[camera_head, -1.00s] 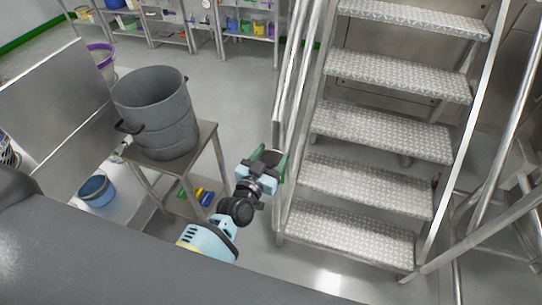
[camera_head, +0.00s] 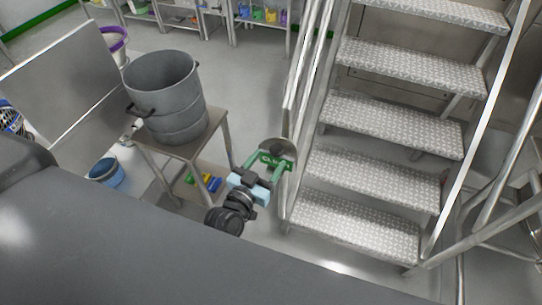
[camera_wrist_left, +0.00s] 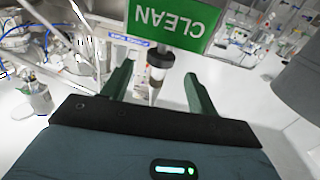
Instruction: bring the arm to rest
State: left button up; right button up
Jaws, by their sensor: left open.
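My left gripper (camera_head: 276,162) is open, with its two green fingers spread apart, near the foot of the metal stairs. In the left wrist view, the open fingers (camera_wrist_left: 158,82) point at a green CLEAN sign (camera_wrist_left: 170,24), which appears upside down. The sign has a dark collar and a pale post below it, seen in the gap between the fingers. I cannot tell whether a finger touches the post. In the head view, a grey round disc (camera_head: 279,147) shows just beyond the fingers. My right gripper is not in view.
Metal stairs (camera_head: 375,175) with rails stand to the right. A grey bucket (camera_head: 166,95) stands on a steel stool (camera_head: 205,140) to the left. A blue bucket (camera_head: 106,172) is lower left. Shelves (camera_head: 258,30) line the back. Open floor (camera_head: 245,80) lies between.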

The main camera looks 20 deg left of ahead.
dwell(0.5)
pick_arm(q)
jog(key=s+a+f+g, duration=0.1)
jog(key=s+f+g, duration=0.2)
jog(key=s, duration=0.7)
jog(key=s+a+f+g, duration=0.1)
jog(key=s+f+g, duration=0.2)
jog(key=s+f, duration=0.3)
jog(key=s+a+f+g+y+p, duration=0.1)
jog(key=s+f+g, duration=0.2)
jog(key=s, duration=1.1)
notch_tip(320, 180, down, 2)
jog(key=shift+a, duration=0.3)
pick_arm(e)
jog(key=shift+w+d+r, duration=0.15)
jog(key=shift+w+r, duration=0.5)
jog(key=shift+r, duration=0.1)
